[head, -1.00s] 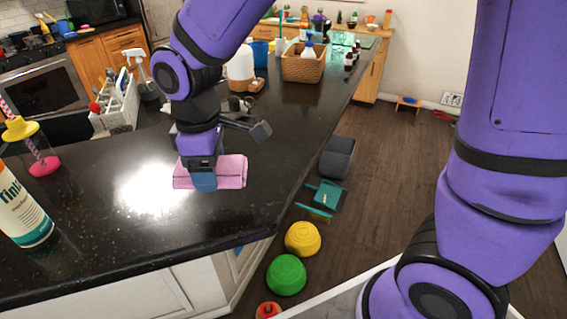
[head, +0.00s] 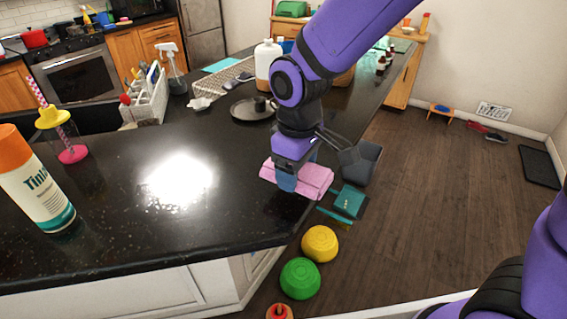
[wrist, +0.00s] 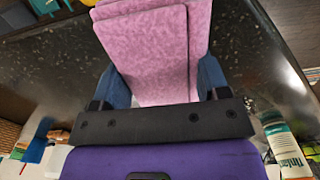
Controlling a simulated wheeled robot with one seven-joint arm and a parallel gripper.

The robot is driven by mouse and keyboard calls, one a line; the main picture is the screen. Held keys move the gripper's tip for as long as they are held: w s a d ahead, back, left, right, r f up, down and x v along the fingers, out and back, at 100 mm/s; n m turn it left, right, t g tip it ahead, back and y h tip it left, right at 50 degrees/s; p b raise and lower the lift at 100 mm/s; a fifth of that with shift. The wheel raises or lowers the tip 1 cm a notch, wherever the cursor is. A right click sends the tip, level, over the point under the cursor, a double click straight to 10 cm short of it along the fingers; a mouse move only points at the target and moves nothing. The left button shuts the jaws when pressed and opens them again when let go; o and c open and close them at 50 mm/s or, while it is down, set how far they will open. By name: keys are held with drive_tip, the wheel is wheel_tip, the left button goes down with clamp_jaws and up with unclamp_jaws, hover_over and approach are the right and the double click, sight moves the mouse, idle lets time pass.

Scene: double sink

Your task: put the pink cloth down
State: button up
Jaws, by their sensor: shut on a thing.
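The pink cloth (head: 312,180) is a folded bundle at the right edge of the black countertop. My gripper (head: 287,182) is above it, pointing down, and is shut on it. In the wrist view the pink cloth (wrist: 155,50) fills the space between the two blue fingers of my gripper (wrist: 158,85). The cloth appears at or just over the counter's edge; I cannot tell whether it touches the counter.
The black countertop (head: 120,225) is clear to the left of the cloth.

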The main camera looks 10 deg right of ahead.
drive_tip(key=w, duration=0.2)
drive_tip(key=w+a, duration=0.1)
drive_tip(key=w, duration=0.1)
drive_tip(key=w+a, duration=0.1)
drive_tip(key=w, duration=0.1)
drive_tip(key=shift+w+f, duration=0.3)
drive_tip(key=shift+f, duration=1.75)
drive_tip(key=shift+f, duration=0.25)
drive_tip(key=o, duration=1)
drive_tip(key=shift+f, duration=0.1)
drive_tip(key=shift+c, duration=0.2)
drive_tip(key=shift+s+f, duration=0.1)
drive_tip(key=shift+s, duration=0.1)
drive_tip(key=shift+a+r, duration=0.2)
drive_tip(key=shift+r, duration=0.3)
wheel_tip(320, 180, up, 12)
drive_tip(key=shift+w+d, duration=0.15)
drive_tip(key=shift+w, duration=0.1)
